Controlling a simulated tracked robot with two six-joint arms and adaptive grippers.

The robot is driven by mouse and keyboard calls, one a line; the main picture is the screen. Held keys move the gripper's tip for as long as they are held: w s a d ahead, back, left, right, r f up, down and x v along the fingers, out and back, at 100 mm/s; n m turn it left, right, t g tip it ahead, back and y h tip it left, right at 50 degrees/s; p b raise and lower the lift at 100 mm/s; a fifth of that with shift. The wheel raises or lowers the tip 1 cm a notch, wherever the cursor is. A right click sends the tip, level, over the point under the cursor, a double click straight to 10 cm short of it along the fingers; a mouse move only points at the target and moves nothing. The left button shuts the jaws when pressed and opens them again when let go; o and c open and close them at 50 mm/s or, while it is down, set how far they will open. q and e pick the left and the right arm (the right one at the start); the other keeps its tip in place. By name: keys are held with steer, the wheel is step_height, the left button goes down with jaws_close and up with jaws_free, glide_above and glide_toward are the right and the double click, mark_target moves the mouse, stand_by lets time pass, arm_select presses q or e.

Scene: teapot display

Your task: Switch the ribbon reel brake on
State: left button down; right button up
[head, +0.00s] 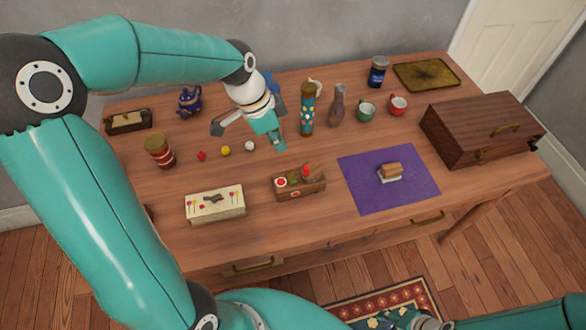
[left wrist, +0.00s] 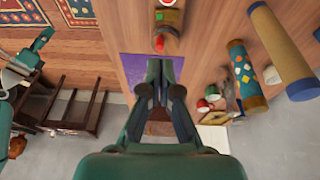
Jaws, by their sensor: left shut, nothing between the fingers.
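A small wooden box (head: 298,187) stands near the front middle of the table. On its top are a round red button in a white ring (head: 281,182), a small green part (head: 294,181) and an upright red lever (head: 306,173). No label is legible, so I cannot tell which part is the reel brake. The box (left wrist: 170,20) also shows at the top of the left wrist view, with a red knob (left wrist: 159,42) nearer the fingers. My left gripper (head: 281,146) is shut and empty, above the table behind the box. Its fingers (left wrist: 160,75) show there too.
A floral box (head: 215,205) is to the left, a purple mat (head: 360,200) with a small block (head: 390,171) to the right. A patterned cylinder (head: 307,112), vase (head: 338,106) and cups stand behind. Small balls (head: 226,151) lie left of the gripper. A wooden chest (head: 480,130) fills the right end.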

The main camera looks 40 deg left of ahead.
arm_select(q)
steer(key=p, duration=0.2)
glide_toward(293, 181)
steer(key=x, duration=0.5)
steer(key=shift+w+d+f, duration=0.2)
steer(key=shift+w+f, duration=0.1)
steer(key=shift+f, duration=0.7)
steer(key=shift+b, duration=0.3)
steer(key=shift+s+d+f+b, duration=0.15)
steer(key=shift+f+b, duration=0.15)
steer(key=shift+b, duration=0.2)
steer(key=shift+r, duration=0.1)
